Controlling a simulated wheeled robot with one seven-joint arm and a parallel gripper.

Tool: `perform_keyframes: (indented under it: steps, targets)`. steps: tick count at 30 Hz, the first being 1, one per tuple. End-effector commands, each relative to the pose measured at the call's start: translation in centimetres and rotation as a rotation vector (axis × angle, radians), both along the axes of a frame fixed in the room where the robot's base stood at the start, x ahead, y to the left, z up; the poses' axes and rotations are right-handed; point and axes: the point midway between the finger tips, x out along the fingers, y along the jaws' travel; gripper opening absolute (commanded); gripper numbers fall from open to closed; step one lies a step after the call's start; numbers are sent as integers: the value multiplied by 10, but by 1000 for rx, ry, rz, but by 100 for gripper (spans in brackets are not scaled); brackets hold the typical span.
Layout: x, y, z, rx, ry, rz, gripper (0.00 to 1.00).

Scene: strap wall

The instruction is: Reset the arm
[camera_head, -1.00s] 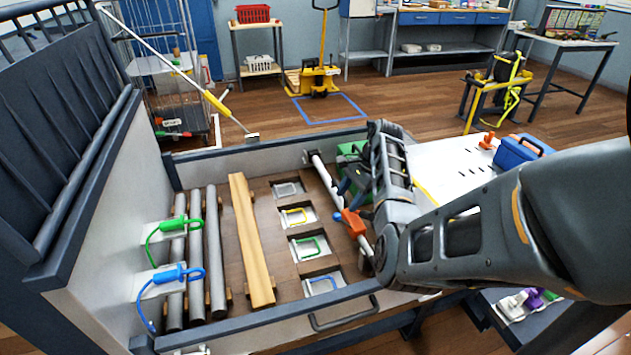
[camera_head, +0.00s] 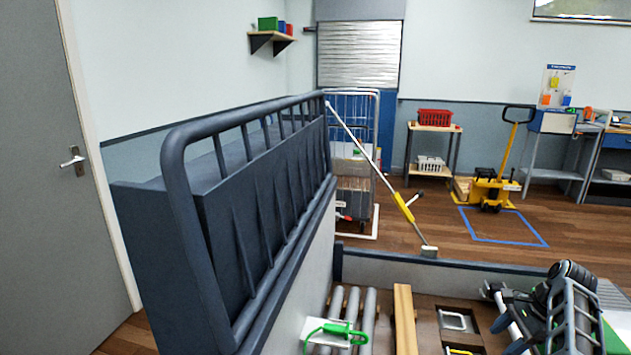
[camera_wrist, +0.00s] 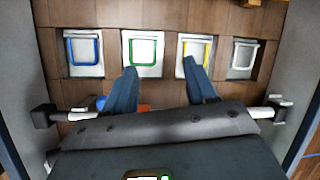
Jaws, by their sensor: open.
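My gripper (camera_wrist: 161,88) shows in the wrist view with its two dark blue fingers spread apart and nothing between them. It hangs over the cart bed, with the fingertips pointing toward a row of recessed rings: blue (camera_wrist: 85,50), green (camera_wrist: 144,51), yellow (camera_wrist: 197,52) and grey (camera_wrist: 243,57).
A white bar (camera_wrist: 267,112) crosses the bed under my gripper. Grey pipes (camera_head: 367,310), a wooden plank (camera_head: 404,320) and a green strap hook (camera_head: 337,332) lie left of my arm. The tall dark headboard rail (camera_head: 265,190) stands at the left.

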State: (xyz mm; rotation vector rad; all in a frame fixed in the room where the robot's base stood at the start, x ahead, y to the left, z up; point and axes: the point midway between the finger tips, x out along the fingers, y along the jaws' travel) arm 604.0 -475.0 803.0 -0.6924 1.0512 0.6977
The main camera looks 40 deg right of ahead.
Motion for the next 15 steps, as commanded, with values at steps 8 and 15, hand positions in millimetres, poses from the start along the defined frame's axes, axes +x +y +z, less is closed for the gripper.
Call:
perform_keyframes:
  steps: [8,15]
  targets:
    - [0,12,-16,-46,9,32,56]
    - [-1,33,-39,-125,20,90,56]
